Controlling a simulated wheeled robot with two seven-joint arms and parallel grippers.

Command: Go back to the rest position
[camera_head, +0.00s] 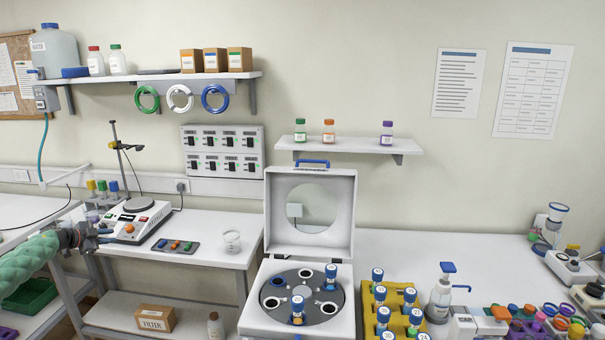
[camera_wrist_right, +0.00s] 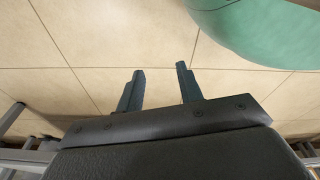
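My left gripper (camera_head: 104,236) comes in from the left edge in the head view, beside the hotplate stirrer (camera_head: 137,218). It is small there and I cannot tell whether its fingers are apart; no held object shows. My right gripper (camera_wrist_right: 158,84) is open and empty in the right wrist view. Its two dark fingers are spread above a tiled floor (camera_wrist_right: 110,40). The right gripper does not show in the head view.
An open-lidded centrifuge (camera_head: 250,317) stands in the middle, with blue-capped tubes in its rotor. A yellow tube rack (camera_head: 368,300) and a pump bottle (camera_head: 440,295) stand to its right. A glass beaker (camera_head: 232,241) stands on the left bench. A large green rounded surface (camera_wrist_right: 265,30) shows in the right wrist view.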

